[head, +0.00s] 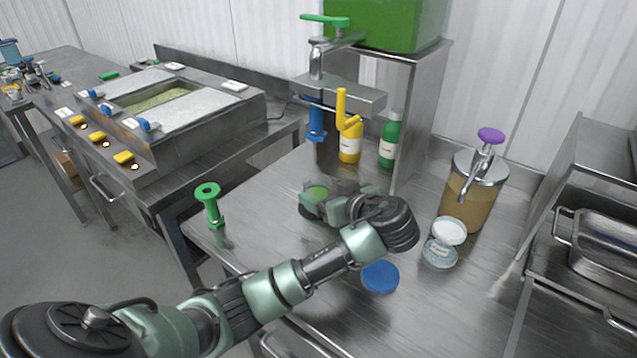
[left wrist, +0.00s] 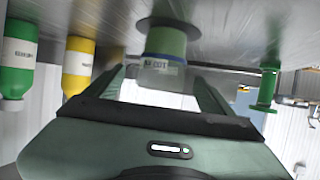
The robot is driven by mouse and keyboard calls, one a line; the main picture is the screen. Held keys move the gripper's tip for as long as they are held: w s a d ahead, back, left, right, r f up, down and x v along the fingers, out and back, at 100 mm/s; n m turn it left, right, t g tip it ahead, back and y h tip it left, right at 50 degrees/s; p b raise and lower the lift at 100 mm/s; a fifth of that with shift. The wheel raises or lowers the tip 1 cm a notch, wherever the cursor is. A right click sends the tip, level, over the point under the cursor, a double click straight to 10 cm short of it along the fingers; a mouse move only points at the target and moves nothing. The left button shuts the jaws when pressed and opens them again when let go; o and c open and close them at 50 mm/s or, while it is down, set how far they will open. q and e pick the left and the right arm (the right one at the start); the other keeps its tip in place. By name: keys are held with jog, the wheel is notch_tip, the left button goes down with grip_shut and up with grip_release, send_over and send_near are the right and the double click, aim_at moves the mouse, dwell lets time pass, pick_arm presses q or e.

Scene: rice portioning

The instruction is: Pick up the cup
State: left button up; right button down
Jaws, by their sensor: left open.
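A small cup (head: 318,191) with green contents stands on the steel table in the middle of the head view, partly hidden by my left gripper. In the left wrist view, where the table is at the top, the cup (left wrist: 166,45) shows green with a pale label. My left gripper (head: 322,203) is open and low over the table at the cup. In the left wrist view its two fingers flank the cup at either side. I cannot tell whether they touch it. My right gripper is not in view.
A green stand (head: 211,206) is left of the cup. A yellow bottle (head: 349,143) and green bottle (head: 389,142) stand behind. A clear cup (head: 440,252), white lid (head: 449,231), blue lid (head: 380,277) and pump dispenser (head: 472,190) are to the right.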

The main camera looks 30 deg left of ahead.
aim_at(311, 185)
pick_arm(q)
jog(key=shift+w+a, duration=0.15)
jog(key=shift+a, duration=0.2)
jog(key=p+x, duration=0.1)
jog(key=x, duration=0.1)
jog(key=shift+a, duration=0.35)
jog(key=x, duration=0.3)
jog(key=shift+w+a+f+p, duration=0.15)
jog(key=shift+a+f+p, duration=0.05)
jog(key=shift+f+p, duration=0.2)
jog(key=shift+w+a+f, duration=0.1)
jog(key=shift+a, duration=0.1)
jog(key=c, duration=1.7)
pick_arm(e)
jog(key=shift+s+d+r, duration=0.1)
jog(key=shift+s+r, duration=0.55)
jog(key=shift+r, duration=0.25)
pick_arm(q)
jog(key=shift+d+r, duration=0.1)
jog(key=shift+r, duration=0.1)
